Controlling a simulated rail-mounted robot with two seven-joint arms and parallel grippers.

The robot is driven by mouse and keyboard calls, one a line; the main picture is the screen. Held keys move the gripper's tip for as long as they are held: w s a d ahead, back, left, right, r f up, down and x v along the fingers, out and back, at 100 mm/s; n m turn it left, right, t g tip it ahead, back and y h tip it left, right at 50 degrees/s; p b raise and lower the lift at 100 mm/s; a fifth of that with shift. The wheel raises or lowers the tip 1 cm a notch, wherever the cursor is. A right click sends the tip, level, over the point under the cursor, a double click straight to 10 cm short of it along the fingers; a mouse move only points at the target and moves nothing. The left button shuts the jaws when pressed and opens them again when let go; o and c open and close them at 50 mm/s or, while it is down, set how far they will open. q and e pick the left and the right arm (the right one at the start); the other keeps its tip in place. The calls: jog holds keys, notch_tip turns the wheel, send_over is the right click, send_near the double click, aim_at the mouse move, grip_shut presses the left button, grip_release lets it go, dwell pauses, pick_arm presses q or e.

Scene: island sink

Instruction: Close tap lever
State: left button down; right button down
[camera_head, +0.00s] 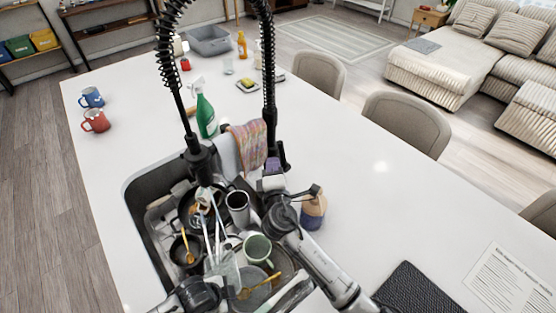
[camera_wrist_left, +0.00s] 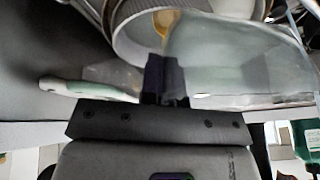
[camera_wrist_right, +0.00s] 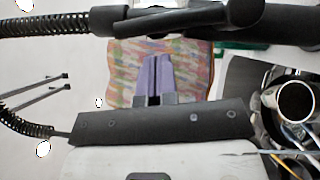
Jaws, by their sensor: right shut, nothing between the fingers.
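The black tap (camera_head: 200,160) with a coiled spring hose stands at the far end of the sink (camera_head: 140,190). In the right wrist view a dark bar of the tap (camera_wrist_right: 70,22) crosses the top, with a tapered rod, apparently the lever (camera_wrist_right: 180,20), on it. My right gripper (camera_head: 272,168) is beside the tap. Its purple fingertips (camera_wrist_right: 158,75) are shut and empty, pointing at the bar just below the rod; I cannot tell if they touch. My left gripper (camera_wrist_left: 164,75) has its dark fingers together over the sink, with no object clearly between them.
The sink is full of pans, mugs (camera_head: 258,248) and cutlery. A patterned cloth (camera_head: 248,145) hangs by the tap. A green spray bottle (camera_head: 206,115) stands behind it, and a brown bottle (camera_head: 313,212) stands right of my right gripper. The countertop at the right is mostly clear.

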aim_at(281, 152)
pick_arm(q)
jog(key=shift+r, duration=0.1)
pick_arm(e)
jog(key=shift+w+d+r, duration=0.15)
jog(key=shift+w+d, duration=0.55)
jog(key=shift+w, duration=0.05)
pick_arm(q)
notch_tip(281, 152, up, 2)
jog(key=shift+r+p, duration=0.1)
jog(key=shift+p, duration=0.95)
jog(key=shift+r+p, duration=0.6)
jog(key=shift+p, duration=0.1)
pick_arm(e)
jog(key=shift+w+d+r+m+g, duration=0.45)
jog(key=shift+d+m+g, duration=0.15)
jog(key=shift+m, duration=0.4)
jog(key=shift+f, duration=0.1)
jog(key=shift+s+a, duration=0.1)
